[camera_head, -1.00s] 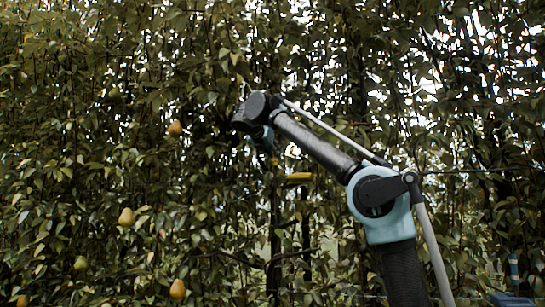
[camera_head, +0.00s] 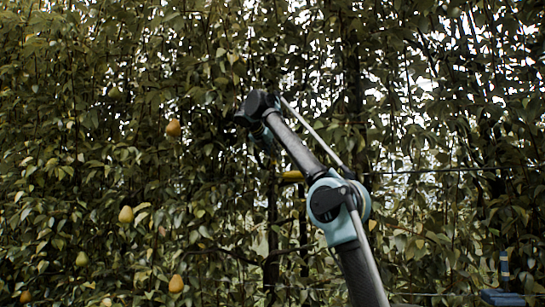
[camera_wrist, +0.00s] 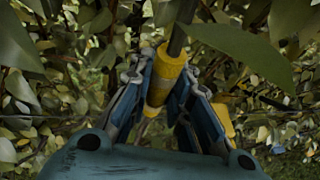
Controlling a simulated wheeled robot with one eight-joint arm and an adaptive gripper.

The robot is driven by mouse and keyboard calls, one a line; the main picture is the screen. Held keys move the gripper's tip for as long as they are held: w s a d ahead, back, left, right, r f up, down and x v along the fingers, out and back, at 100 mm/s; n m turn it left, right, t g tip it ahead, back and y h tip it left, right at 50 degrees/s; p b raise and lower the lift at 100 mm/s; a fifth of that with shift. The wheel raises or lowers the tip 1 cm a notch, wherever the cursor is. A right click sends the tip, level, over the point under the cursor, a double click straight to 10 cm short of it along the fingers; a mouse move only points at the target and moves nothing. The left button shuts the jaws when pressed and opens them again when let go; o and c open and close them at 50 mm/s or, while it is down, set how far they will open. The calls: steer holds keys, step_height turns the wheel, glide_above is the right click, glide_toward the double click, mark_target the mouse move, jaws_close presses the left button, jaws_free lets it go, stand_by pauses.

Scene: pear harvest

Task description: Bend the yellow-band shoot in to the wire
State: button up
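The yellow-band shoot shows in the wrist view as a dark stem with a yellow band (camera_wrist: 165,76) around it, standing slightly tilted. My gripper (camera_wrist: 164,80) has one finger on each side of the band, and both fingers appear to press on it. In the head view my gripper (camera_head: 264,142) is dark and small against the leaves, and the shoot in it cannot be made out. The wire (camera_head: 440,170) shows as a thin horizontal line right of my arm; leaves hide much of it.
A yellow piece (camera_head: 291,176) sits behind my arm, partly covered; a yellow piece (camera_wrist: 223,120) also shows right of the fingers. Dense leaves fill the view. Pears (camera_head: 126,215) hang at the left. A blue object (camera_head: 503,297) stands at the lower right. Large leaves (camera_wrist: 240,50) overhang the fingers.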

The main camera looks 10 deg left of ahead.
steer(key=o, duration=0.5)
steer(key=shift+w, duration=0.3)
steer(key=shift+c, duration=0.2)
steer(key=shift+s, duration=0.1)
steer(key=v, duration=0.7)
steer(key=shift+s, duration=0.1)
